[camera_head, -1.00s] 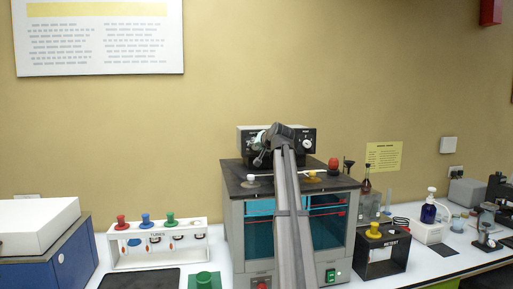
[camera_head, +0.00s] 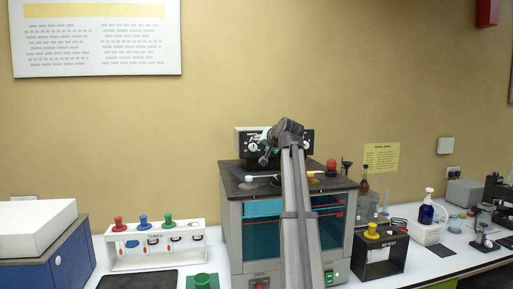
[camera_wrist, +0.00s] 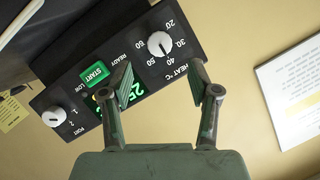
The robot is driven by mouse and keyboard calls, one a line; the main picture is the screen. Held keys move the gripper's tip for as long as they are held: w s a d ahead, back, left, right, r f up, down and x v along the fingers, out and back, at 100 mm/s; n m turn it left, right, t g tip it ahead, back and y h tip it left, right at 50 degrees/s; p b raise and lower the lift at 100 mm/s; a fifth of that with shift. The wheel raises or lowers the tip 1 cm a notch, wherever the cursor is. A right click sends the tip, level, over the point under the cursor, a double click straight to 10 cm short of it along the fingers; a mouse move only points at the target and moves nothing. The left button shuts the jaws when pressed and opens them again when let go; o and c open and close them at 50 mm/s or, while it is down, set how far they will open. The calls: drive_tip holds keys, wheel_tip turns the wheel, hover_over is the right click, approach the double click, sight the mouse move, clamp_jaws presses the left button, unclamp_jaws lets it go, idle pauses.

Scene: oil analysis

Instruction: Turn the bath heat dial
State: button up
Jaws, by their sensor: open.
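The heat dial (camera_wrist: 160,43) is a round white knob with a dark pointer line on the bath's black control panel (camera_wrist: 185,20), ringed by numbers marked HEAT °C. In the head view, the heat dial (camera_head: 252,146) is at the left end of the panel, just left of my gripper (camera_head: 265,150). In the wrist view, my gripper (camera_wrist: 163,75) is open and empty, its fingers spread either side of the dial's line. The dial sits beyond the fingertips, apart from them. A lit green display is partly hidden by the left finger.
A green START button (camera_wrist: 96,74) and a port dial (camera_wrist: 54,116) share the panel. The bath (camera_head: 237,225) stands below, with caps on its dark top. A tube rack (camera_head: 115,262) is at left, a black retest box (camera_head: 378,268) at right.

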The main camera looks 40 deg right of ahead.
drive_tip(key=v, duration=0.4)
drive_tip(key=shift+s+a+r, duration=0.15)
drive_tip(key=shift+s, duration=0.2)
